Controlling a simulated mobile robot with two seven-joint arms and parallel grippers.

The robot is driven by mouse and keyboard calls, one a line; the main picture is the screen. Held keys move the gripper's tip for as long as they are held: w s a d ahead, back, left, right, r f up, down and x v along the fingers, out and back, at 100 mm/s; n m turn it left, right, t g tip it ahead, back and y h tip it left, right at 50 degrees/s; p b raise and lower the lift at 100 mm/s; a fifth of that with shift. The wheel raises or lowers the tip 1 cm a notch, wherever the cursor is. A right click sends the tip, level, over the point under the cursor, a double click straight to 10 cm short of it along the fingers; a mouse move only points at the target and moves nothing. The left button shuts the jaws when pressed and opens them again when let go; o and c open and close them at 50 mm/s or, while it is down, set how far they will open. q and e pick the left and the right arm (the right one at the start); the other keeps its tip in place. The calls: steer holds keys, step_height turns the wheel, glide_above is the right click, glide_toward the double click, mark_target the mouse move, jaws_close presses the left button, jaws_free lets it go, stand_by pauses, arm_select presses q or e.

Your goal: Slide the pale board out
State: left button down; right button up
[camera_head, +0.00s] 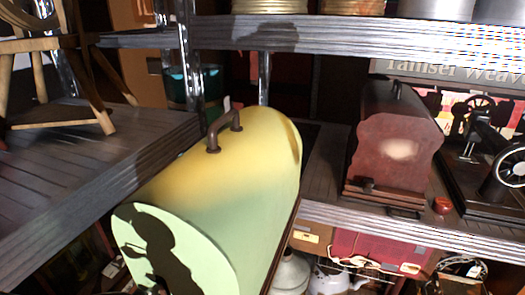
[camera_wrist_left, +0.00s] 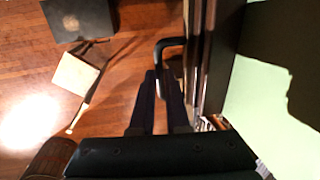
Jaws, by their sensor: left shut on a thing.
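A rounded yellow-green bin (camera_head: 225,175) with a pale green end face sticks out between the shelves in the head view. A brown handle (camera_head: 224,130) stands on its top. In the left wrist view the bin's pale green face (camera_wrist_left: 270,110) fills the right side, beside layered dark edges (camera_wrist_left: 203,60). My left gripper (camera_wrist_left: 160,78) is shut on a dark bent handle (camera_wrist_left: 171,43) joined to those edges. I cannot clearly make out the pale board itself; the layered part is seen edge-on. My right gripper is not in view.
A dark shelf (camera_head: 75,160) with wooden furniture on it stands close left of the bin. A red-brown box (camera_head: 393,155), a small red object (camera_head: 442,205) and a black machine (camera_head: 490,145) stand on the right shelf. An upper shelf (camera_head: 350,36) runs above. Wooden floor (camera_wrist_left: 40,85) lies below.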

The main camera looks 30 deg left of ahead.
arm_select(q)
steer(key=c, duration=0.9)
jaws_free()
steer(key=shift+r, duration=0.1)
step_height(320, 180, up, 10)
steer(key=s, duration=0.1)
steer(key=shift+s+d+f+p, duration=0.2)
steer(key=shift+s+d+p, duration=0.05)
steer(key=shift+s+p, duration=0.15)
